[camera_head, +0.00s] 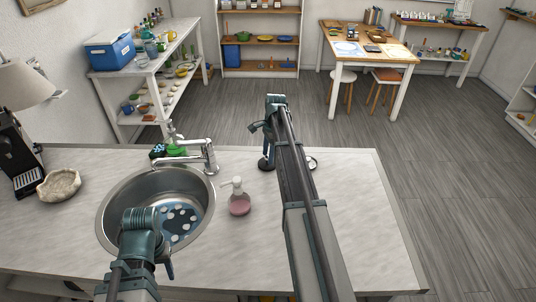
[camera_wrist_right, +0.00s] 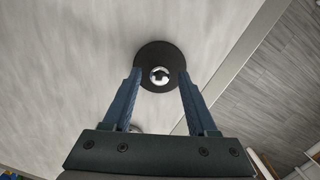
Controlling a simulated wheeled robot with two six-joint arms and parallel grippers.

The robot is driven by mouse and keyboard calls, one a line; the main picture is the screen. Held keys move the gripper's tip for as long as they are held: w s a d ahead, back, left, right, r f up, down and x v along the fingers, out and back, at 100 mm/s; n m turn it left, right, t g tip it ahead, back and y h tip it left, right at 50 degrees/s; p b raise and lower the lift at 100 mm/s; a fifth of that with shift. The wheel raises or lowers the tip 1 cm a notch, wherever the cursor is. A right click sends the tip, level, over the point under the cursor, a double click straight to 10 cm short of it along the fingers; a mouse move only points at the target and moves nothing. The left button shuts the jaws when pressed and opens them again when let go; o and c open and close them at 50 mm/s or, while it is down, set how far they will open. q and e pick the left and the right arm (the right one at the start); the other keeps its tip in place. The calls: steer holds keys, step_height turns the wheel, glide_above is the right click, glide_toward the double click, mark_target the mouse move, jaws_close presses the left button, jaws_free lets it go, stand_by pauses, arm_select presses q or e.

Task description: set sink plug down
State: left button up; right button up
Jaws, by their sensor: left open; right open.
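The sink plug, a black disc with a shiny metal knob, lies flat on the pale counter in the right wrist view (camera_wrist_right: 158,50). My right gripper (camera_wrist_right: 159,75) is open, its two blue fingers on either side of the knob with a gap to it. In the head view a dark round edge, likely the plug (camera_head: 265,163), shows left of my right arm, which hides the rest. My left gripper (camera_head: 168,270) is open and low by the near right of the sink (camera_head: 112,205), mostly hidden behind its own wrist.
A pink soap bottle (camera_head: 239,200) stands between the sink and my right arm, near the tap (camera_head: 205,152). A small silvery round thing (camera_head: 311,163) lies right of that arm. A stone-like bowl (camera_head: 58,186) sits left. The counter's right part is clear.

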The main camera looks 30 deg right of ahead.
step_height(320, 180, up, 12)
steer(key=d+p, duration=0.1)
steer(key=p, duration=1)
steer(key=shift+d+f, duration=0.2)
steer(key=shift+s+f, duration=0.1)
steer(key=shift+s, duration=0.05)
